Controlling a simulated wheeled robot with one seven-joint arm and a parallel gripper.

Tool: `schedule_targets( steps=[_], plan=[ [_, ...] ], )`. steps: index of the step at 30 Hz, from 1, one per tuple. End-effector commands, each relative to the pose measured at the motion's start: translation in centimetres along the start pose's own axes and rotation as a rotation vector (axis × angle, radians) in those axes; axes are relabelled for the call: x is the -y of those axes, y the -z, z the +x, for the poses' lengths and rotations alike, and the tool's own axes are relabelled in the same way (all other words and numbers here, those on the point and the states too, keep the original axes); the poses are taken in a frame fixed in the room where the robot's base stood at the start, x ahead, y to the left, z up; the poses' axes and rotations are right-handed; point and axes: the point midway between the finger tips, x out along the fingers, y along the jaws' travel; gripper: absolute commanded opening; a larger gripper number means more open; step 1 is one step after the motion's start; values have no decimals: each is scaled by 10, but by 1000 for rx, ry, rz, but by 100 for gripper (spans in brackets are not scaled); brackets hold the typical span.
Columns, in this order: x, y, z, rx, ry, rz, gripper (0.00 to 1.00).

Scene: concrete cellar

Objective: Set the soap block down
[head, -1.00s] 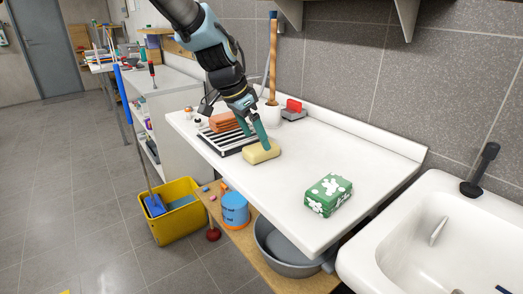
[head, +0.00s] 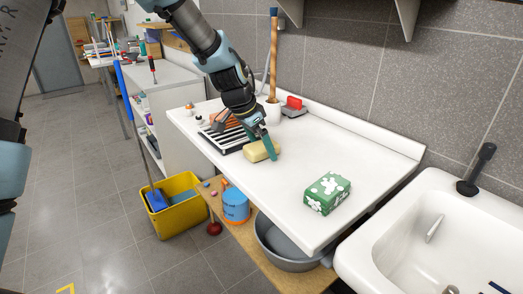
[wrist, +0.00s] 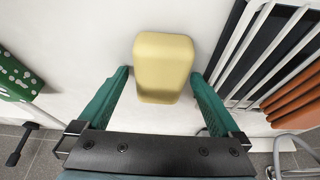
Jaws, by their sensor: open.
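The soap block (head: 258,151) is pale yellow and lies on the white counter (head: 290,205), beside the striped drying rack (head: 221,136). It also shows in the wrist view (wrist: 163,66), in front of and between the two green fingers. My gripper (head: 262,143) is open, with its fingers on either side of the soap's near end. In the wrist view my gripper (wrist: 160,92) shows a gap between each finger and the soap.
Orange-brown blocks (wrist: 291,96) lie on the rack. A green box with white spots (head: 327,193) stands on the counter to the right, near the sink (head: 440,235). A red-topped item (head: 294,105) and a white pot (head: 272,111) stand at the back. The counter's middle is clear.

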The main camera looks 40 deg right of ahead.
Motion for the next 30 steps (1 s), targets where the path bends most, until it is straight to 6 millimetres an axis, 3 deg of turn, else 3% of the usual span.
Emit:
schedule_targets(
  steps=[6,30],
  plan=[
    [0,-1,3,0,-1,0,99],
    [0,-1,3,0,-1,0,9]
  ],
)
